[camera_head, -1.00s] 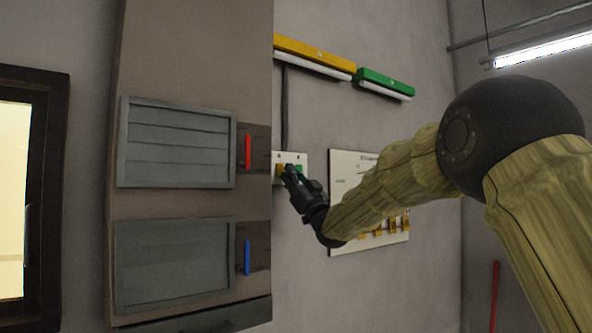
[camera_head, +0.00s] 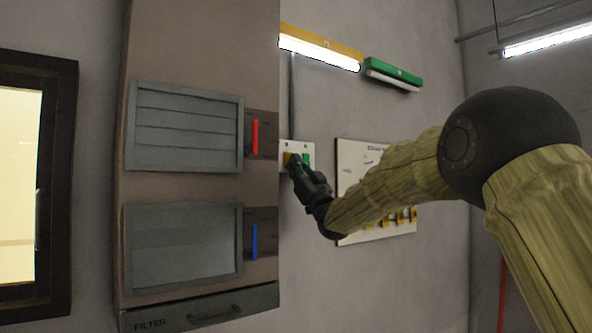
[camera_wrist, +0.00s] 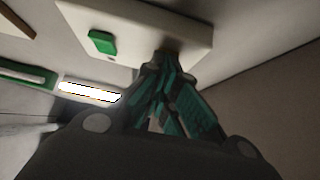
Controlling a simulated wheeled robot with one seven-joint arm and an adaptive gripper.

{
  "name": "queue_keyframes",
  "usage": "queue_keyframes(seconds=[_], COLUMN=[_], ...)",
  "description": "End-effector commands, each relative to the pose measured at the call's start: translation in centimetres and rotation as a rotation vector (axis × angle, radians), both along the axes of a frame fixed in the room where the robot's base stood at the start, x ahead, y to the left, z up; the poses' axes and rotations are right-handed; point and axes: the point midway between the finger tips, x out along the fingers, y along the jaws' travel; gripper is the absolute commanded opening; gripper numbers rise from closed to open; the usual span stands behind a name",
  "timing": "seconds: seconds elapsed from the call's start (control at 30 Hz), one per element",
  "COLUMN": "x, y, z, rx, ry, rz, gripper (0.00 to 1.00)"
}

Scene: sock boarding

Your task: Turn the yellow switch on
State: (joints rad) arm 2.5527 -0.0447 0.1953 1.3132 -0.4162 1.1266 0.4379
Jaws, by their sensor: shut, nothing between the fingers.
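The yellow switch (camera_head: 288,158) sits on a pale wall plate (camera_head: 311,148), beside a green switch (camera_head: 306,160). My gripper (camera_head: 291,163) is shut and empty, its tips at the yellow switch and partly covering it. In the wrist view, the closed fingertips (camera_wrist: 166,58) reach the plate (camera_wrist: 138,20) where the yellow switch is hidden behind them. The green switch (camera_wrist: 102,42) stands clear to the left there. The lamp under the yellow housing (camera_head: 325,43) is lit. The lamp under the green housing (camera_head: 393,71) looks unlit.
A tall cabinet (camera_head: 190,45) with louvred panels, a red handle (camera_head: 255,136) and a blue handle (camera_head: 254,241) stands left of the plate. A white board (camera_head: 352,160) with yellow items is on the wall behind my arm. A lit ceiling tube (camera_head: 548,40) hangs at the right.

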Motion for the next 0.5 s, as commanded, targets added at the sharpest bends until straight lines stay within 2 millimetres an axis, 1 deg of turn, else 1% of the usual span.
queue_keyframes(seconds=[0.27,0.5], x=[-0.6,-2.2], y=[-0.5,-1.6], z=[-0.5,-1.3], rx=[0.001,0.0], ry=[0.001,0.002], rz=[0.003,0.011], gripper=[0.0,0.0])
